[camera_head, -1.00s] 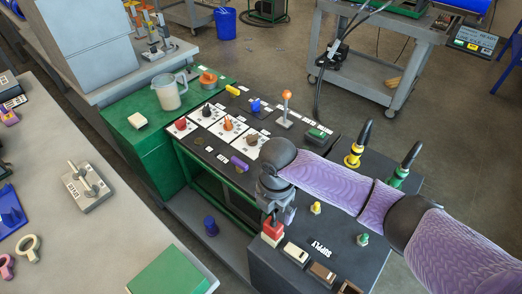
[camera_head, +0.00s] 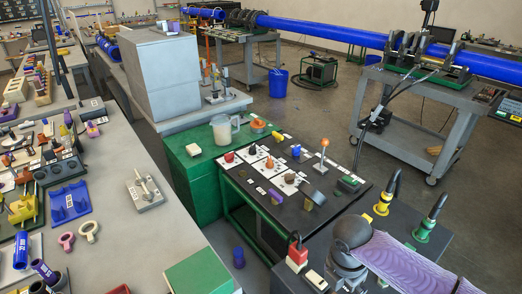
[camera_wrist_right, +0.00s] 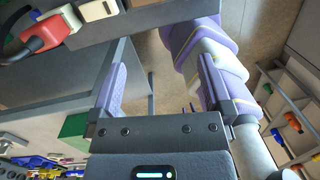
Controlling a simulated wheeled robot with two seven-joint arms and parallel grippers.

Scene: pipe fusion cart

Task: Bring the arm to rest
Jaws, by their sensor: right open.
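My right arm (camera_head: 400,262) comes in from the lower right in the head view, with its dark wrist over the near corner of the black supply panel. Its fingertips are out of sight there. In the right wrist view my right gripper (camera_wrist_right: 162,88) is open, its two purple fingers apart with nothing between them. A red plug (camera_wrist_right: 46,34) and a white switch (camera_wrist_right: 97,9) are at the top left of that view, apart from the fingers. The red plug also stands upright on the panel in the head view (camera_head: 297,254). My left gripper is not in view.
The black control panel (camera_head: 246,187) has coloured knobs and an orange-topped lever (camera_head: 323,145). Yellow (camera_head: 382,204) and green (camera_head: 427,226) connectors stand close to my right arm. The grey bench (camera_head: 115,235) is at left.

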